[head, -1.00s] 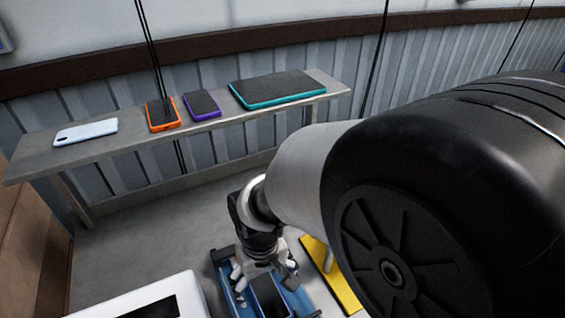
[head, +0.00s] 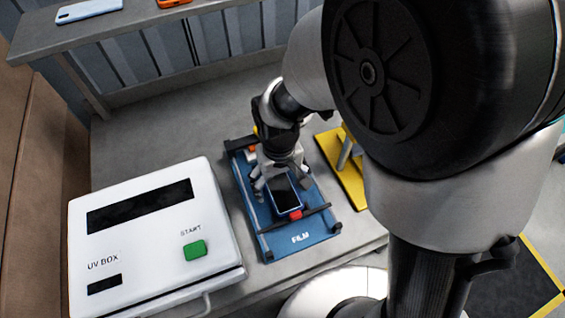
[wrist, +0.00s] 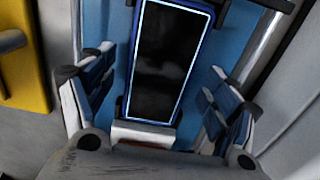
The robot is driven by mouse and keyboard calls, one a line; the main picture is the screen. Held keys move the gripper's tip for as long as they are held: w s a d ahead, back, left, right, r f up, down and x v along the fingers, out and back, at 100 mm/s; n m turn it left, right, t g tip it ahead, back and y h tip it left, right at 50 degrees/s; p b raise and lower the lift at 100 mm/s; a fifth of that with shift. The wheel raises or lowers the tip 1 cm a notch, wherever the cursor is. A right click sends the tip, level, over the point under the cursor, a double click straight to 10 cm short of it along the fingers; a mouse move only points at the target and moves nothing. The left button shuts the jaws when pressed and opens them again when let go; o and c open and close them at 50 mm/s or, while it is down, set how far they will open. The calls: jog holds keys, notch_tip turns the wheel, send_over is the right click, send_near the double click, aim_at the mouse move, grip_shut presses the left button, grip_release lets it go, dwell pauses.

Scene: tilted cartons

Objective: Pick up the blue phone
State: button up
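A phone with a dark screen and blue rim (head: 287,193) lies screen up on the blue film tray (head: 300,239). My gripper (head: 282,187) is over the tray, at the far end of this phone. In the wrist view my gripper (wrist: 156,98) is open, with one finger on each side of the phone's near end. The phone (wrist: 166,62) shows there with gaps to both fingers. Whether the fingertips reach down to phone height is hard to tell. A pale blue phone (head: 90,9) lies on the shelf at the upper left.
A white UV box (head: 140,262) with a green start button (head: 195,250) stands left of the tray. A yellow stand (head: 343,170) is to its right. A dark bar (head: 300,218) crosses the tray's near part. An orange phone (head: 172,3) is on the shelf (head: 45,35).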

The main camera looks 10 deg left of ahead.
jog(key=c, duration=1.2)
